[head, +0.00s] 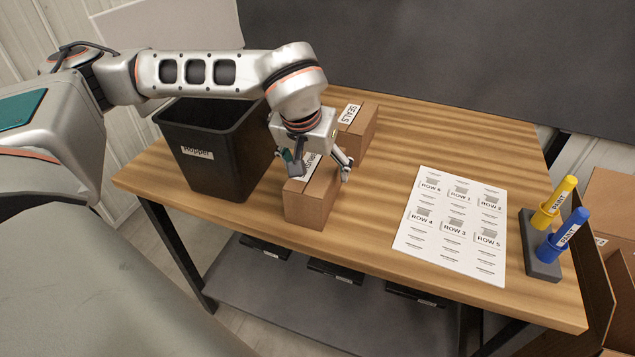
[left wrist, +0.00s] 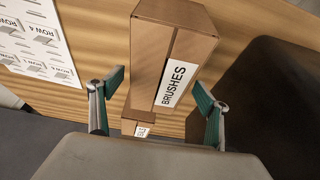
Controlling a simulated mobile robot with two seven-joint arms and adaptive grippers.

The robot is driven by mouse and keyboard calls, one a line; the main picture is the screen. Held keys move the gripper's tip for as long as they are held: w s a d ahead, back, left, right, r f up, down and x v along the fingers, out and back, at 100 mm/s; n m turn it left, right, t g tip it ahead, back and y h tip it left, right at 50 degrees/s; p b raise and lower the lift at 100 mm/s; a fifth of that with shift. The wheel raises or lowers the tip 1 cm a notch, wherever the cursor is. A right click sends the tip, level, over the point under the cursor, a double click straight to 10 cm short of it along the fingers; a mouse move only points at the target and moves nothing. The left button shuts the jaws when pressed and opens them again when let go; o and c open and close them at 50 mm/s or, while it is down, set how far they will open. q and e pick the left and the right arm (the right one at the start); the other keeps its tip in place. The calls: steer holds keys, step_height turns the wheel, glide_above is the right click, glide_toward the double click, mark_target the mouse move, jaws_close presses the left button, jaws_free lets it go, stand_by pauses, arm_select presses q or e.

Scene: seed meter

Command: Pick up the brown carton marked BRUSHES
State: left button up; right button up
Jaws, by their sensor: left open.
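The brown carton marked BRUSHES (head: 311,204) stands on the wooden table, just right of the black Hopper bin. My left gripper (head: 320,170) is above it, pointing down, with its fingers open and partly hiding the carton's top and label. In the left wrist view the BRUSHES carton (left wrist: 151,52) and its white label show clearly. There the open left gripper (left wrist: 158,85) has one green-padded finger toward each side of the carton. I cannot tell whether the fingers touch it. My right gripper is not in view.
A carton marked SEALS (head: 363,132) stands behind the BRUSHES carton. The black Hopper bin (head: 214,165) is close on the left. A white row sheet (head: 452,228) lies to the right, with a holder (head: 540,258) of yellow and blue paint markers beyond it.

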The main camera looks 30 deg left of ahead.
arm_select(q)
steer(key=x, duration=0.4)
steer(key=shift+s+d, duration=0.1)
steer(key=shift+w+f+b, duration=0.3)
steer(key=shift+f, duration=0.2)
steer(key=shift+r, duration=0.1)
steer(key=c, duration=1.6)
steer(key=shift+c, duration=0.2)
